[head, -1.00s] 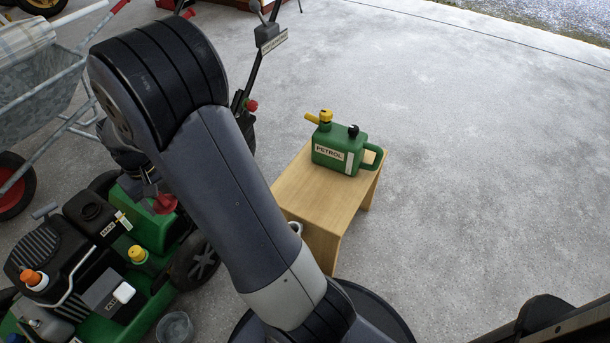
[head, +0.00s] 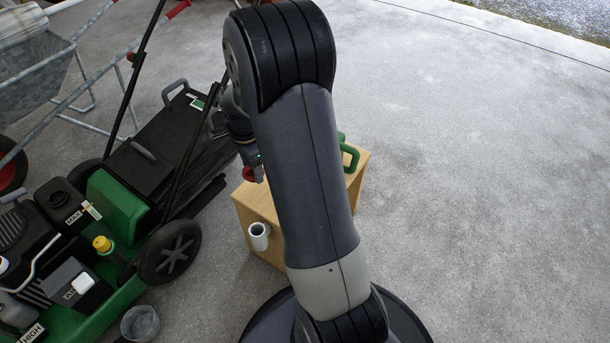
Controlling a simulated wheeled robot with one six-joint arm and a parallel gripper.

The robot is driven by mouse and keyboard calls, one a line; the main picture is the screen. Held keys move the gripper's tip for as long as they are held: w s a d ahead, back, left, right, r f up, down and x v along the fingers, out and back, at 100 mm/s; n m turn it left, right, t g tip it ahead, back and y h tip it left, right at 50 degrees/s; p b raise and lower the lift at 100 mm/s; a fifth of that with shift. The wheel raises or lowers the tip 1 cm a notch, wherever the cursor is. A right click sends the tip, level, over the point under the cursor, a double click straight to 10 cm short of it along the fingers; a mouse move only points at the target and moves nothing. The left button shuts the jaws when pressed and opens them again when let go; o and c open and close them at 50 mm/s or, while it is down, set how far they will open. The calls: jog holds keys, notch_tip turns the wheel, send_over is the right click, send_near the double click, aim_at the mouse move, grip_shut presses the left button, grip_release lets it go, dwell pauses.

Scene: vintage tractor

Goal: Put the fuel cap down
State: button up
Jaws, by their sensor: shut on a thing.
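The red fuel cap (head: 249,174) is in my gripper (head: 250,166), to the left of my arm in the head view. The gripper is shut on it, and the fingers are small and partly hidden. The cap shows over the left end of the wooden stool (head: 262,205); I cannot tell its height above the top. The green petrol can on the stool is mostly hidden behind my arm, and only its handle (head: 351,158) shows clearly.
A white mug (head: 259,237) is at the stool's front left. The mower (head: 118,210) with its black wheel (head: 170,254) stands close on the left. A small metal bowl (head: 140,322) is on the floor below. The concrete floor (head: 480,190) at the right is clear.

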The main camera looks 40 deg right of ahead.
jog(key=d+f+m+b, duration=0.2)
jog(key=f+m, duration=0.2)
jog(key=s+d+f+m+b, duration=0.1)
jog(key=f+m+b, duration=0.1)
jog(key=f+m, duration=0.3)
jog(key=d+f+m+b, duration=0.2)
jog(key=f+m, duration=0.2)
jog(key=f, duration=0.1)
jog(key=shift+s+d+f+m, duration=0.2)
jog(key=shift+s+d+m, duration=0.15)
jog(key=shift+m, duration=0.05)
jog(key=shift+f, duration=0.2)
jog(key=o, duration=1.5)
jog(key=shift+c, duration=0.2)
jog(key=shift+r, duration=0.1)
notch_tip(320, 180, up, 12)
jog(key=p, duration=0.4)
jog(key=shift+r, duration=0.15)
